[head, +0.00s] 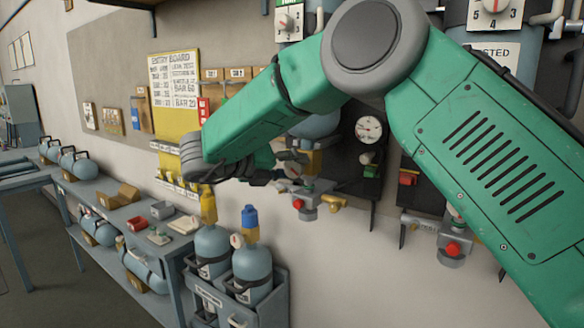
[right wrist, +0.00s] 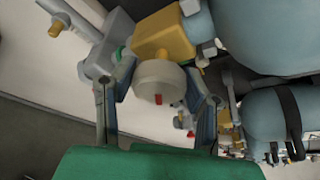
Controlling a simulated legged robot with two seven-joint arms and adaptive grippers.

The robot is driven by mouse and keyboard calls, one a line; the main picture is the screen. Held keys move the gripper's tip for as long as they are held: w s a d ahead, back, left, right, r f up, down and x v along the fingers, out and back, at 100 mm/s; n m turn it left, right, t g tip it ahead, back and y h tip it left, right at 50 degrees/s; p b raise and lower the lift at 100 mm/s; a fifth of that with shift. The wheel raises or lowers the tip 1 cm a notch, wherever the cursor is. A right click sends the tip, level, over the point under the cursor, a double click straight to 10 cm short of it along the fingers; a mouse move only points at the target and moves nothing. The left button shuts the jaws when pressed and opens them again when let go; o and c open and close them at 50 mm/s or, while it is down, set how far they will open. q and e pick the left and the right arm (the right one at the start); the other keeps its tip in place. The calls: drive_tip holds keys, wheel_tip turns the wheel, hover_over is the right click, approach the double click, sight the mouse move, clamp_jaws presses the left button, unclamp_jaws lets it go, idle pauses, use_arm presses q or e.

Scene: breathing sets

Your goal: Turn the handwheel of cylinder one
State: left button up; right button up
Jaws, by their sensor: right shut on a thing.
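The grey handwheel (right wrist: 160,80) with a red mark sits on a yellow valve body (right wrist: 165,36) in the right wrist view. A blue cylinder (right wrist: 260,35) lies beyond the valve at the right. My right gripper (right wrist: 158,98) has one finger on each side of the wheel and is shut on it. In the head view my right gripper (head: 272,178) is partly hidden by my green forearm, near the blue cylinder (head: 315,126) and its yellow valve (head: 312,161) at the wall panel. No cylinder number is readable there. My left gripper is not in view.
A gauge (head: 368,128) and a fitting with a red knob (head: 298,203) are close to the gripper. Two blue cylinders (head: 250,268) stand in a rack below. A bench (head: 100,225) with cylinders and small boxes runs along the left wall. The entry board (head: 175,90) hangs behind.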

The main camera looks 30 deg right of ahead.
drive_tip(key=shift+r, duration=0.1)
drive_tip(key=o, duration=0.9)
drive_tip(key=shift+w, duration=0.1)
drive_tip(key=shift+o, duration=1.2)
drive_tip(key=w+v, duration=0.1)
drive_tip(key=v, duration=1.1)
drive_tip(key=shift+s, duration=0.3)
idle(4.2)
